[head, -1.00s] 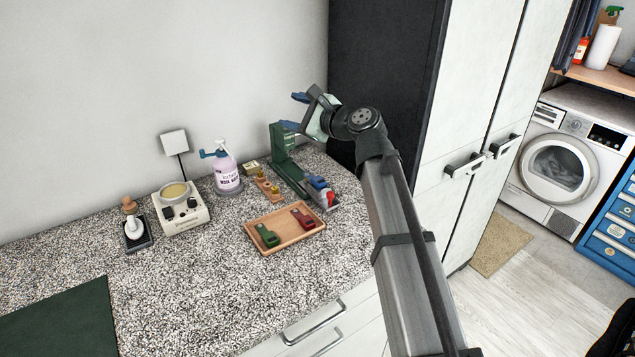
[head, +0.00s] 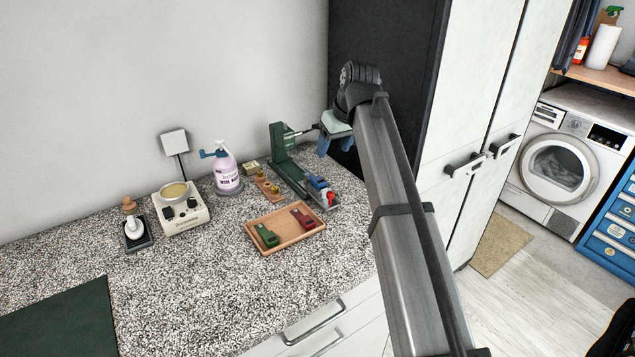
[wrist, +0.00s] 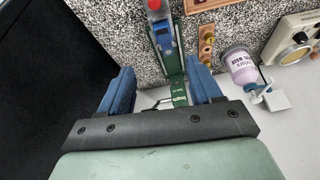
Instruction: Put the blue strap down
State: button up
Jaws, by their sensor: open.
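My gripper (head: 335,146) is open and points down beside the upper part of a green upright press (head: 284,160), to its right. Its two blue fingers (wrist: 160,85) are spread in the wrist view, with nothing held between them.
A wooden tray (head: 281,246) holds a green piece (head: 266,236) and a red piece (head: 302,218). A spray bottle (head: 226,172) and a cream device (head: 181,214) stand left of the press. A dark cabinet side (head: 385,60) is close behind my arm.

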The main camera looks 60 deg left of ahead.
jog(key=n, duration=0.1)
send_over(318, 179)
jog(key=d, duration=0.3)
jog(key=f, duration=0.8)
jog(key=shift+w, duration=0.25)
jog(key=shift+s+a+x, duration=0.1)
jog(key=shift+s+x, duration=0.05)
jog(key=shift+x, duration=1.15)
jog(key=shift+s+a+x, duration=0.1)
jog(key=shift+x, duration=1.25)
jog(key=shift+r, duration=0.1)
grip_shut()
